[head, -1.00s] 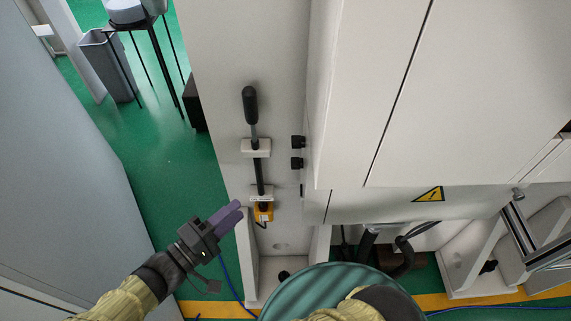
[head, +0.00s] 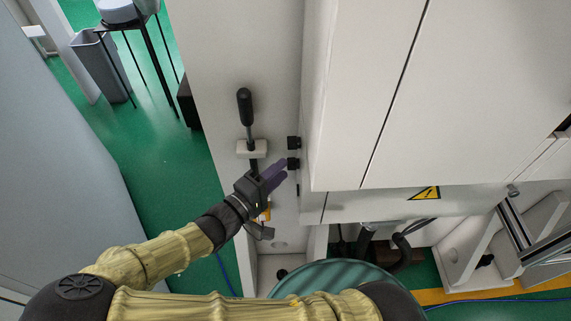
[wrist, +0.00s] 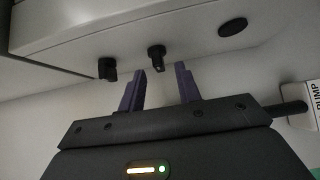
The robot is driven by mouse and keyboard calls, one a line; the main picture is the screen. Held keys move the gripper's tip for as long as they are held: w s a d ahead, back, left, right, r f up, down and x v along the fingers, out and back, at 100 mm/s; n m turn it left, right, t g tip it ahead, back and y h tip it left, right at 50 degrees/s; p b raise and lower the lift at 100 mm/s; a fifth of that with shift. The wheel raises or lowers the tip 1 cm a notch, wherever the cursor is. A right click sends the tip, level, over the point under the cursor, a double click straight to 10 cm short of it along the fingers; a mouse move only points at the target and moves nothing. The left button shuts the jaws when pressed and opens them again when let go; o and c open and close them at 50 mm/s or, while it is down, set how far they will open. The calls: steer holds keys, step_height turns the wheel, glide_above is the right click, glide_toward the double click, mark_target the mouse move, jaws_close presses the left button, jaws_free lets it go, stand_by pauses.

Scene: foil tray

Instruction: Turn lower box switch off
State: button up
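Two black box switches sit on the side of the white box, the upper switch (head: 293,142) above the lower switch (head: 293,163). In the wrist view the lower switch (wrist: 156,56) is the middle black part and the upper switch (wrist: 107,69) is to its left. My gripper (head: 281,169) has its purple fingers just beside the lower switch. In the wrist view my gripper (wrist: 160,70) is open, with the lower switch lined up at the gap between the fingertips. Whether the fingers touch it cannot be told.
A flat black oval (wrist: 232,27) lies right of the switches in the wrist view. A black-handled lever (head: 245,107) stands on the panel left of the switches. A PUMP label (wrist: 313,108) and a dark rod are near my gripper's right side.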

mark_target(292, 164)
steer(key=shift+x, duration=1.45)
steer(key=shift+s, duration=0.25)
jaws_close()
